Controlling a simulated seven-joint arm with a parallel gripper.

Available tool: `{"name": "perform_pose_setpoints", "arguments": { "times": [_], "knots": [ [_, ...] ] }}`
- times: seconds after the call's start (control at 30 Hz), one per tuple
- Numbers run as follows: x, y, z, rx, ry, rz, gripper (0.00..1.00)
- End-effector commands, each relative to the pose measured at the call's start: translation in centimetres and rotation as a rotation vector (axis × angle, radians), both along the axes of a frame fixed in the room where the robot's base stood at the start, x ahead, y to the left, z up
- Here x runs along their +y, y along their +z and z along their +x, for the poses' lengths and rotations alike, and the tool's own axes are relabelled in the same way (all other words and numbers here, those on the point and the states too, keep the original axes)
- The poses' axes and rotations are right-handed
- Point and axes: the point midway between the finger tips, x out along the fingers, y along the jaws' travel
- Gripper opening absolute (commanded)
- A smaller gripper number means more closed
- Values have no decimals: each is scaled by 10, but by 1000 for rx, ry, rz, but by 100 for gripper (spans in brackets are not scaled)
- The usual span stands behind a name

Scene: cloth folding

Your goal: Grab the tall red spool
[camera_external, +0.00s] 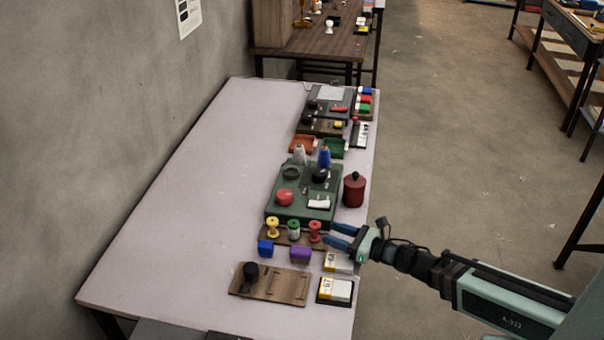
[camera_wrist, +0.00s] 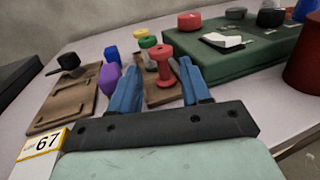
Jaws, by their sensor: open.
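The tall red spool (camera_external: 315,231) stands upright at the right end of a row of three spools on a small wooden board. In the wrist view the red spool (camera_wrist: 162,66) stands between my two blue fingers, a little beyond their tips. My gripper (camera_external: 341,236) is open and low over the table, just right of the red spool. Its fingers (camera_wrist: 162,75) appear apart with nothing held between them. The lower part of the spool's surroundings is partly covered by the fingers in the wrist view.
A green spool (camera_external: 293,229) and yellow spool (camera_external: 273,228) stand left of the red one. Blue (camera_external: 265,248) and purple (camera_external: 300,254) blocks lie in front. A green mat (camera_external: 275,208) with a red pincushion (camera_external: 284,197) lies behind. A dark red canister (camera_external: 354,190) stands behind right.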

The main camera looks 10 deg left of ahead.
Motion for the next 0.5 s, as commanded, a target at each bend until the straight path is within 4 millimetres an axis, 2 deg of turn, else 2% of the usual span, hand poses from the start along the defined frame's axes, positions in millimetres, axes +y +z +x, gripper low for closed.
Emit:
{"name": "perform_pose_setpoints", "arguments": {
  "times": [0.5],
  "knots": [
    [60, -1, 19, 4, -3, 0, 47]
  ]
}}
